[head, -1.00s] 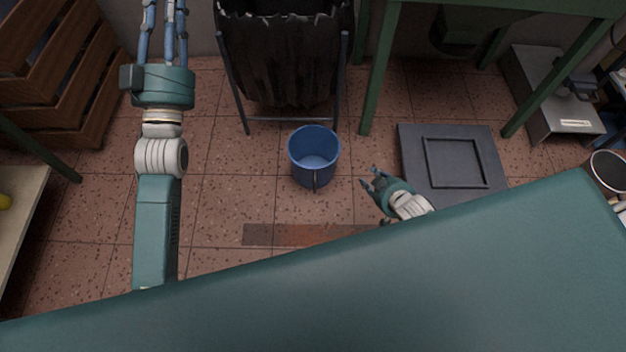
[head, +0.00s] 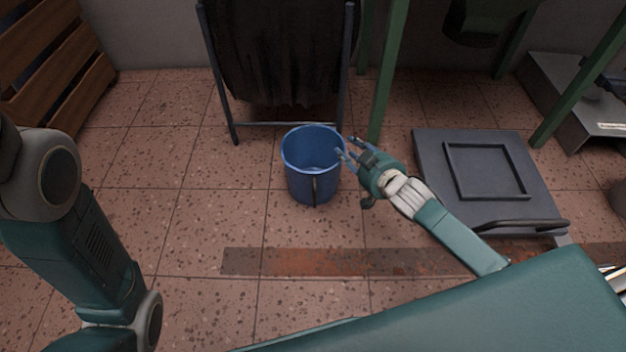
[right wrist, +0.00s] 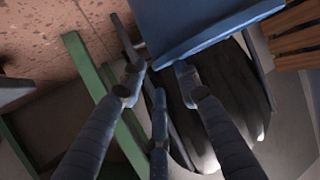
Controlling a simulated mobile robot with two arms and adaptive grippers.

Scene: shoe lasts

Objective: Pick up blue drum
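The blue drum (head: 313,170) is an open-topped, empty-looking bucket standing upright on the tiled floor, with a dark strip or handle down its front. Its blue wall and rim also fill the top of the right wrist view (right wrist: 200,28). My right gripper (head: 348,148) is at the drum's right rim with its fingers spread, pointing left. In the right wrist view its fingers (right wrist: 158,80) are apart, with their tips close to the drum's edge. I cannot tell whether they touch it. My left gripper is out of view; only my left arm shows at the left.
A dark bag on a metal stand (head: 280,60) is right behind the drum. A green table leg (head: 388,75) stands behind my right gripper. A grey floor plate (head: 435,165) lies to the right. Wooden slats (head: 60,70) stand far left. Floor left of the drum is clear.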

